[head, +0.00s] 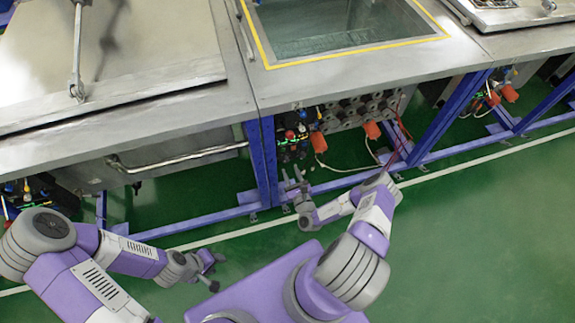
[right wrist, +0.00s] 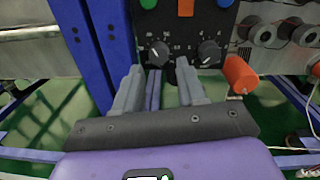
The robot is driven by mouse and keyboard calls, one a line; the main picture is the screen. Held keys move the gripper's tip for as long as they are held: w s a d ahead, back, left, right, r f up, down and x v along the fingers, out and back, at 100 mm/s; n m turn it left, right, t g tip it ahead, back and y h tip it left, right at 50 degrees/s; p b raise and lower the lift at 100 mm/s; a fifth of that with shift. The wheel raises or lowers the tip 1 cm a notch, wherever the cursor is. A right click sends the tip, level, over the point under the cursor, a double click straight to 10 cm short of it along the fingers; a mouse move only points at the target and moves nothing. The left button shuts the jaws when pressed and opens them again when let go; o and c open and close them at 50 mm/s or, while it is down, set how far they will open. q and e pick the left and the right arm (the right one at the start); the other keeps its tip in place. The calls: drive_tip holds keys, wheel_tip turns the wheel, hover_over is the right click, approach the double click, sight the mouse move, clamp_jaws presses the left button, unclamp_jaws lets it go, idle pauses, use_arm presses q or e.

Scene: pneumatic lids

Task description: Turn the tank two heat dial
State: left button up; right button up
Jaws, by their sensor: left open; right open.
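A black control panel (right wrist: 228,20) hangs under the middle tank and also shows in the head view (head: 283,152), small. It carries two dark dials with white marks, a left dial (right wrist: 158,53) and a right dial (right wrist: 208,51). I cannot read which is the heat dial. My right gripper (head: 294,177) is open and empty in front of the panel. In the right wrist view its fingertips (right wrist: 159,68) point at the panel, with the left dial between them and the right dial just right of the right finger. Contact is not visible. My left gripper (head: 213,265) is open and empty, well away.
Blue frame legs (head: 262,160) stand left of the panel. An orange connector (right wrist: 240,74) sits right of the dials. Rows of round fittings (head: 362,108) and hanging cables are farther right. The steel tank tops overhang above. Green floor (head: 480,220) is clear at right.

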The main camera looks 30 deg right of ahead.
sight(286, 162)
drive_tip(key=shift+w+d+b, duration=0.2)
drive_tip(key=shift+w, duration=0.9)
drive_tip(key=shift+w+d+b, duration=0.15)
drive_tip(key=shift+w+b, duration=0.05)
drive_tip(key=shift+w, duration=0.85)
clamp_jaws()
drive_tip(key=shift+m, duration=0.4)
drive_tip(key=m, duration=0.4)
drive_tip(key=shift+m, duration=0.3)
drive_tip(key=m, duration=0.5)
drive_tip(key=shift+f+b, duration=0.1)
drive_tip(key=shift+b, duration=0.2)
drive_tip(key=shift+a+m, duration=0.1)
drive_tip(key=shift+m, duration=0.2)
